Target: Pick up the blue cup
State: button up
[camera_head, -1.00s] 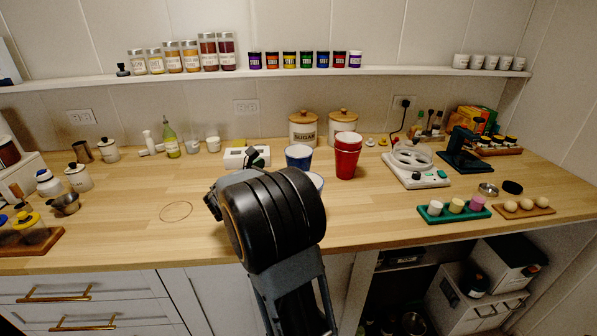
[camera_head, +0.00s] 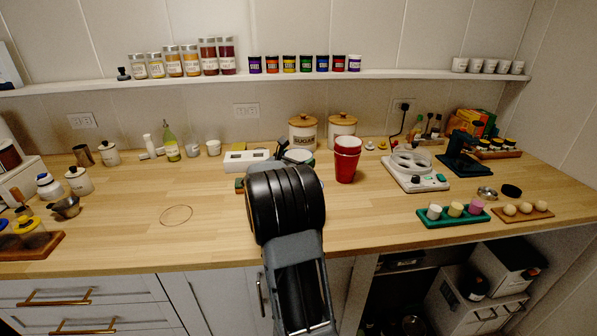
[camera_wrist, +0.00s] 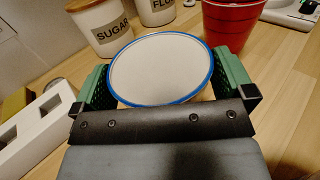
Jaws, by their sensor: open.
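The blue cup (camera_wrist: 160,68) shows in the wrist view as a wide white opening with a blue rim. My gripper (camera_wrist: 166,84) is open, with one green finger on each side of the cup. I cannot tell whether the fingers touch it. In the head view, only the pale opening of a cup (camera_head: 298,156) shows above my arm, which hides the rest. The cup's lower body is hidden in both views.
Stacked red cups (camera_head: 346,160) stand close to the right of the cup. A sugar canister (camera_head: 303,133) and a second canister (camera_head: 341,128) stand behind. A white block with holes (camera_head: 248,160) lies to the left. The front left counter (camera_head: 140,225) is mostly clear.

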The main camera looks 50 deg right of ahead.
jog(key=shift+d, duration=0.1)
jog(key=shift+c, duration=0.5)
jog(key=c, duration=0.4)
